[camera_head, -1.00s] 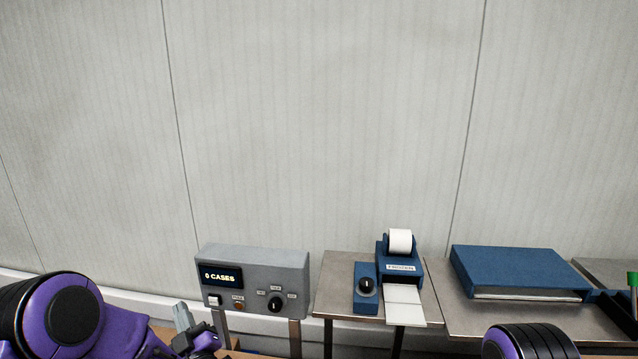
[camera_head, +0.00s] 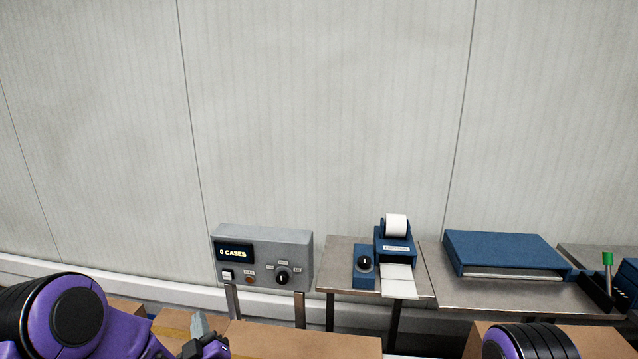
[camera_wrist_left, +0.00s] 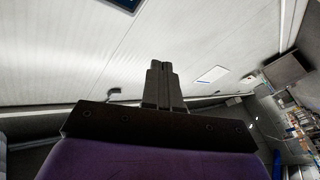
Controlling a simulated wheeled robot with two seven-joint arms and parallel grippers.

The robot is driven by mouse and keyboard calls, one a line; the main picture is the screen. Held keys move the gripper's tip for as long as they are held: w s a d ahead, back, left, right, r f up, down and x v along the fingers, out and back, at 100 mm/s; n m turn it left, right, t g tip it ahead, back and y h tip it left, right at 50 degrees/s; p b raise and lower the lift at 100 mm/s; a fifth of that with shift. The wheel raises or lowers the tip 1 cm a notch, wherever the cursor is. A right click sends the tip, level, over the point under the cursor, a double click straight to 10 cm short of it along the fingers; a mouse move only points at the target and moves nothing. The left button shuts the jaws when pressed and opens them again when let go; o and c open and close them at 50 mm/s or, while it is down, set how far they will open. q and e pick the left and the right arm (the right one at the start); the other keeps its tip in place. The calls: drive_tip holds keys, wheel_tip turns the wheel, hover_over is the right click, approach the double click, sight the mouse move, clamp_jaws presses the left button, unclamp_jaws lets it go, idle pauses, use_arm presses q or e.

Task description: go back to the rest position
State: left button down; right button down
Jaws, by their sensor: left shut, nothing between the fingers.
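My left gripper (camera_head: 201,335) shows at the bottom left of the head view, at the end of my purple and black arm. In the left wrist view its two dark fingers (camera_wrist_left: 158,82) are together with nothing between them, against the pale wall. It is in front of and below the grey counter box, apart from it in the picture. My right gripper is outside both views; only part of my right arm (camera_head: 528,342) shows at the bottom right.
A grey box (camera_head: 264,257) reading "CASES" stands on legs. A blue label printer (camera_head: 394,246) and a knob box (camera_head: 365,267) stand on a metal table. A blue unit (camera_head: 505,252) stands right, near a green-topped lever (camera_head: 607,260). Cardboard boxes (camera_head: 300,340) lie below.

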use_arm(q)
drive_tip(key=s+f+g+h, duration=0.1)
drive_tip(key=s+f, duration=0.1)
drive_tip(key=f, duration=0.2)
drive_tip(key=s+f+m+g+h+b, duration=0.1)
drive_tip(key=s+f, duration=0.1)
drive_tip(key=f, duration=0.2)
drive_tip(key=s+d+f+m+g+h, duration=0.1)
drive_tip(key=s+f, duration=0.1)
drive_tip(key=f, duration=0.2)
drive_tip(key=shift+s+d+h, duration=0.1)
drive_tip(key=shift+s+h, duration=0.15)
drive_tip(key=shift+h, duration=0.15)
drive_tip(key=s+a+f+g+b, duration=0.1)
drive_tip(key=s+f+g+b, duration=0.1)
drive_tip(key=s+f+g, duration=0.2)
drive_tip(key=s+a+f+m+g+b, duration=0.1)
drive_tip(key=s+a+f+g+b, duration=0.1)
drive_tip(key=s+f, duration=0.9)
drive_tip(key=s+a+f+m+g+h+b, duration=0.1)
drive_tip(key=s+f+g+b, duration=0.2)
drive_tip(key=s, duration=1.3)
wheel_tip(320, 180, down, 4)
drive_tip(key=g, duration=0.2)
drive_tip(key=shift+s+a+f+g, duration=0.25)
drive_tip(key=shift+a+g, duration=0.05)
drive_tip(key=shift+a, duration=0.1)
